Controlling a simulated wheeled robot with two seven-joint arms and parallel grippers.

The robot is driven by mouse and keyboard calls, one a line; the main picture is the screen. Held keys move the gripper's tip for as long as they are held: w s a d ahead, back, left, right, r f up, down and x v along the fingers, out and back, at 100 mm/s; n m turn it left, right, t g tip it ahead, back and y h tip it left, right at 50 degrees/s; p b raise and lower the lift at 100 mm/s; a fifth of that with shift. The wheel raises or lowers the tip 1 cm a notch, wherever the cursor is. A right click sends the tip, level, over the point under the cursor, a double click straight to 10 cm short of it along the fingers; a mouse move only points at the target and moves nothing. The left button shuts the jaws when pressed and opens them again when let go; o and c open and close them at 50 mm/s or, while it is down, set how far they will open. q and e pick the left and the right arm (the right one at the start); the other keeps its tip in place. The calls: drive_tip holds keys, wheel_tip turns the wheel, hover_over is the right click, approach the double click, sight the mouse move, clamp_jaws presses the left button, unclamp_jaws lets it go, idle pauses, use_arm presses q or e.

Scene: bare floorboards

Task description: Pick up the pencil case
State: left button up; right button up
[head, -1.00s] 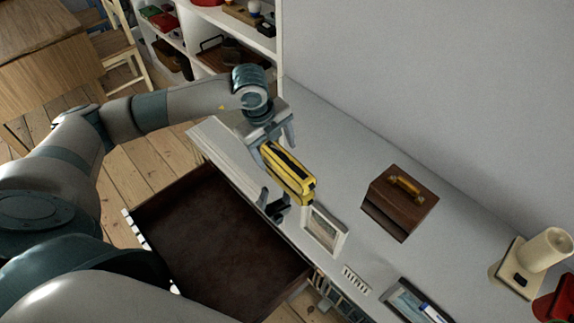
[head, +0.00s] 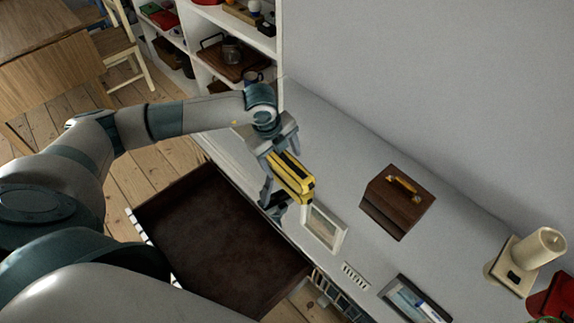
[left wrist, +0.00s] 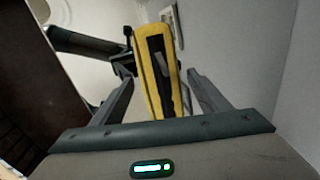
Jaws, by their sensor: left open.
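The pencil case (head: 291,178) is yellow with a black stripe. It stands at the white desktop's left part, close to its front edge. My left gripper (head: 281,175) is open over it. In the left wrist view the pencil case (left wrist: 154,70) lies between the two spread fingers (left wrist: 160,76), with visible gaps on both sides. The gripper hides part of the case in the head view. My right gripper is not in view.
A dark object (head: 275,207) stands beside the case. A picture frame (head: 324,228) and a brown wooden box (head: 396,203) are to the right. An empty-looking brown drawer (head: 215,240) hangs open below the front edge. A wall bounds the desk behind.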

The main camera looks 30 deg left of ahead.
sight(287, 157)
use_arm(q)
drive_tip(key=shift+c, duration=0.4)
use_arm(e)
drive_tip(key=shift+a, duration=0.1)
use_arm(q)
drive_tip(key=c, duration=1.2)
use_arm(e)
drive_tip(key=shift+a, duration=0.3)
use_arm(q)
drive_tip(key=shift+o, duration=0.2)
drive_tip(key=shift+r, duration=0.2)
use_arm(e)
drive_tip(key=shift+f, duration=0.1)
